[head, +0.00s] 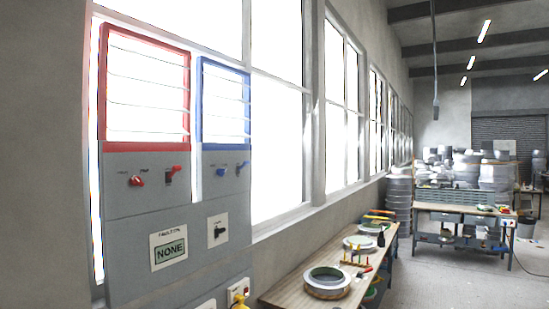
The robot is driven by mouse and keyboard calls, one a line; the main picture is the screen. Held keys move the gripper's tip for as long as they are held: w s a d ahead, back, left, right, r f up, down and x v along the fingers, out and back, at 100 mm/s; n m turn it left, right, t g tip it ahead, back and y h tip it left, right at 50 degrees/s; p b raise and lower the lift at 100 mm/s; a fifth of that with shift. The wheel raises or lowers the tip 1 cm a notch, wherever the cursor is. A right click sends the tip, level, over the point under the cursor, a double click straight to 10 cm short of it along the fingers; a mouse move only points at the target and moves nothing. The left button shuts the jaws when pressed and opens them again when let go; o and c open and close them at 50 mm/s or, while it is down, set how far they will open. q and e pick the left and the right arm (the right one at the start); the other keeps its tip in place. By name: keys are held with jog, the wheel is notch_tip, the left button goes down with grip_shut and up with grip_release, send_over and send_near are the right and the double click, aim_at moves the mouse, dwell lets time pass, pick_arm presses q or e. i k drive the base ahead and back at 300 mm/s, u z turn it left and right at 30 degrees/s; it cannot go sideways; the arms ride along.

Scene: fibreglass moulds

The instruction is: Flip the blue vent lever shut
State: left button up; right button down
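The blue-framed vent (248,102) is at the upper right of the grey wall panel (140,225), with bright light behind its slats. Below it are a blue knob (221,172) and, to the knob's right, the small blue vent lever (242,165). The lever's handle seems to point up to the right, but it is too small to tell its setting surely. Neither of my grippers is in the head view.
A red-framed vent (103,90) with a red knob (136,181) and red lever (176,169) is to the left.

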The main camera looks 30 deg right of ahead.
aim_at(246, 162)
jog(key=z, duration=0.85)
jog(key=i, duration=0.7)
jog(key=z, duration=0.85)
jog(key=i, duration=0.9)
jog(key=u, duration=0.4)
jog(key=i, duration=0.75)
jog(key=u, duration=1.1)
jog(key=i, duration=0.4)
jog(key=u, duration=0.5)
